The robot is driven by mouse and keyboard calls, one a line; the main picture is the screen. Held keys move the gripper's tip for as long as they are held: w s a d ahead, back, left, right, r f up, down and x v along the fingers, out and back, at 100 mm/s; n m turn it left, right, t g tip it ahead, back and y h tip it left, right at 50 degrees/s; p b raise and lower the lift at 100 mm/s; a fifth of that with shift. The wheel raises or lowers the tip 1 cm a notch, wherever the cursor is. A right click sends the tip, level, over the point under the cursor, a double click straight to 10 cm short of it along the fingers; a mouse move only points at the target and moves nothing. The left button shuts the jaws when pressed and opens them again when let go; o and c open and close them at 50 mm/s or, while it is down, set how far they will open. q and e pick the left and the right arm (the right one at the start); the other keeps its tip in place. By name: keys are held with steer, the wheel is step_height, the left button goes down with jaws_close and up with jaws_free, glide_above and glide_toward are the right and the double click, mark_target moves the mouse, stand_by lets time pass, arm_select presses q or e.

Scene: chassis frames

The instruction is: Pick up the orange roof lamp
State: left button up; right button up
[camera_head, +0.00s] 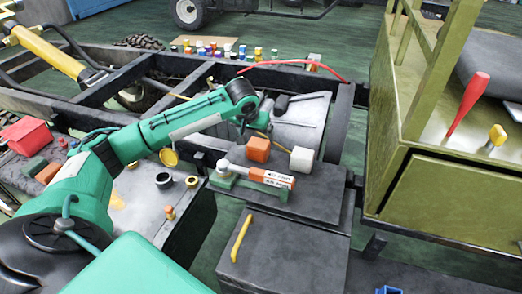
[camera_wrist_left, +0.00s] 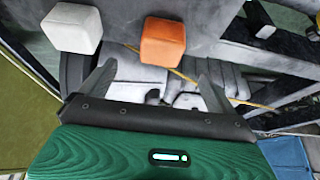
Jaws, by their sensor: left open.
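The orange roof lamp looks like a rounded orange block (camera_head: 258,149). It stands on the dark box top in the head view, beside a white block (camera_head: 301,159). In the left wrist view the orange block (camera_wrist_left: 162,42) is just beyond the fingers, near the top middle, with the white block (camera_wrist_left: 74,28) to its left. My left gripper (camera_wrist_left: 155,82) is open, its two fingers apart with nothing between them. It touches neither block. In the head view the gripper is mostly hidden behind its own arm's end. My right gripper is in neither view.
A green tool with an orange-and-white body (camera_head: 262,177) lies close in front of the blocks. A yellow bar (camera_head: 241,238) lies on the lower dark box. Chassis rails (camera_head: 190,80) run behind. An olive cab (camera_head: 430,170) with a red-handled tool (camera_head: 467,103) stands right.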

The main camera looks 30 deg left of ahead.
mark_target(258, 145)
arm_select(q)
steer(key=x, duration=0.8)
steer(key=shift+w+f, duration=0.1)
steer(key=shift+f, duration=0.1)
steer(key=x, duration=0.5)
steer(key=shift+w+a, duration=0.15)
steer(key=shift+a, duration=0.15)
steer(key=shift+r, duration=0.1)
steer(key=c, duration=1.3)
steer(key=shift+r, duration=0.1)
